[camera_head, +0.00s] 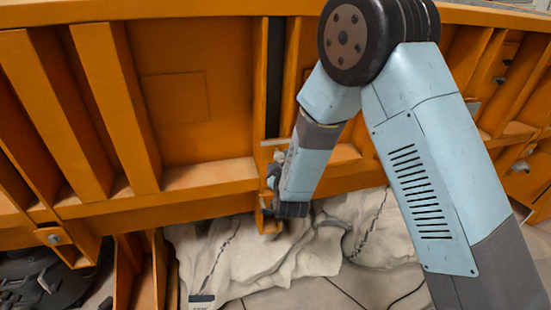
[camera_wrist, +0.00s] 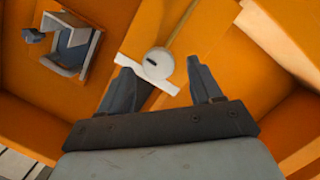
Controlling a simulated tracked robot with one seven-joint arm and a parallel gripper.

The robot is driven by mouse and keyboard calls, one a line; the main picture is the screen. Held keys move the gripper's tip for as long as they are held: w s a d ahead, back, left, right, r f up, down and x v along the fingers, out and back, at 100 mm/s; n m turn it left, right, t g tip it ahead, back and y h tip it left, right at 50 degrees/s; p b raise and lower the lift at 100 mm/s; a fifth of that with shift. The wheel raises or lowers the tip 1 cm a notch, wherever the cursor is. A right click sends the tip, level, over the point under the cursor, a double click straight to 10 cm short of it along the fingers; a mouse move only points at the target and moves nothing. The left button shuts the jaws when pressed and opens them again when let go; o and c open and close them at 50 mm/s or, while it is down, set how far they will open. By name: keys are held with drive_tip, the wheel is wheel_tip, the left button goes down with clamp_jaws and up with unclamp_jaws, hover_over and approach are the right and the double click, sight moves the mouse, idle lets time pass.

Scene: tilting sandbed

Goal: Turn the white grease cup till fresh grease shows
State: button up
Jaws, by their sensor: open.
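The white grease cup (camera_wrist: 158,63) shows in the wrist view as a round cap with a dark slot. A flat white bar or tab runs under it, slanting down to the right. It sits against the orange frame, just beyond my fingertips. My gripper (camera_wrist: 164,70) is open, one dark finger on each side of the cup. The left finger overlaps the bar's left part; I cannot tell whether it touches. I see no grease.
A grey latch-like fitting (camera_wrist: 72,45) in a pale frame is left of the cup. Orange ribs and walls (camera_head: 120,100) close in around my wrist. A crumpled pale cloth or sheet (camera_head: 265,255) lies on the tiled floor below.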

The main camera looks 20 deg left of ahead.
sight(279, 158)
drive_tip(key=shift+x, duration=1.7)
